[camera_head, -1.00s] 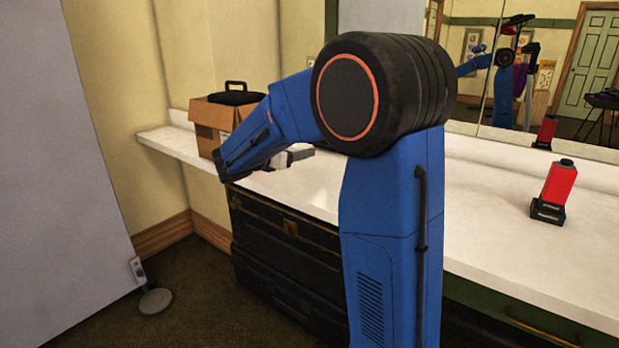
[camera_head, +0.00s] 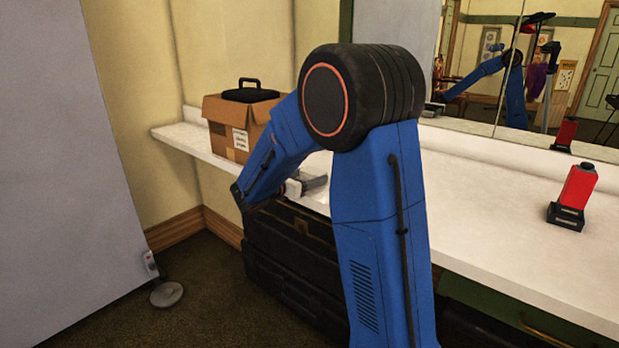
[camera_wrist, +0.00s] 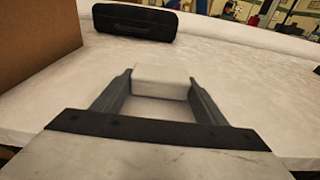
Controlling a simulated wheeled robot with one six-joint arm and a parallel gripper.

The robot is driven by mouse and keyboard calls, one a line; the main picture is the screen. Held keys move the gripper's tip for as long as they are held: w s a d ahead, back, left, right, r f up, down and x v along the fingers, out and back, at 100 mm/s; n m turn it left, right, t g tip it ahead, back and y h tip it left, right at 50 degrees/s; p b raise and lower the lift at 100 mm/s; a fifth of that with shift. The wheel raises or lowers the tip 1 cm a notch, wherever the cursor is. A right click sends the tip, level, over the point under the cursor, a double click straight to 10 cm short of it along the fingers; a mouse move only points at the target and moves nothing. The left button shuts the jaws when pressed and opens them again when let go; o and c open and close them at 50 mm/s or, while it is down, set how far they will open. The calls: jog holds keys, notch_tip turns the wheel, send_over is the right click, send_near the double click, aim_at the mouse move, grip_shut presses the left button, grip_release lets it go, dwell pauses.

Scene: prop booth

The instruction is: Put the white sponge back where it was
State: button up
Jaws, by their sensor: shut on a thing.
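The white sponge (camera_wrist: 161,78) is a pale block held between the two grey fingers of my gripper (camera_wrist: 158,88) in the wrist view. The white counter (camera_wrist: 250,75) spreads below and beyond it. I cannot tell whether the sponge touches the counter. In the head view my gripper (camera_head: 308,186) shows beside my bent arm, at the front edge of the counter (camera_head: 475,190). The sponge cannot be made out there.
A cardboard box (camera_head: 238,127) with a black case (camera_head: 250,94) on top stands at the counter's left; its side (camera_wrist: 38,40) fills the wrist view's left. A dark case (camera_wrist: 135,21) lies beyond the sponge. A red object (camera_head: 578,187) on a black base stands right. Dark trunks (camera_head: 290,265) stand below.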

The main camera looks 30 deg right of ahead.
jog(key=o, duration=1.1)
jog(key=v, duration=1.2)
jog(key=s+d+f+m+g+y, duration=0.25)
jog(key=s+m, duration=0.35)
jog(key=s, duration=0.5)
jog(key=s+d+f+m+g+y, duration=0.15)
jog(key=s+m+y, duration=0.3)
jog(key=s, duration=0.65)
jog(key=shift+s+a+f+m+t+y, duration=0.3)
jog(key=shift+s+a+m+t+y, duration=0.25)
jog(key=shift+s+a+m+y, duration=1.2)
jog(key=shift+s+a+f+m+t+y, duration=0.4)
jog(key=shift+s+a+m+y, duration=0.6)
jog(key=shift+s+a+m, duration=1.45)
jog(key=shift+s+a+f+m+t+y, duration=0.15)
jog(key=shift+s+a+m+t+y, duration=0.5)
jog(key=shift+s+a+m+y, duration=1.4)
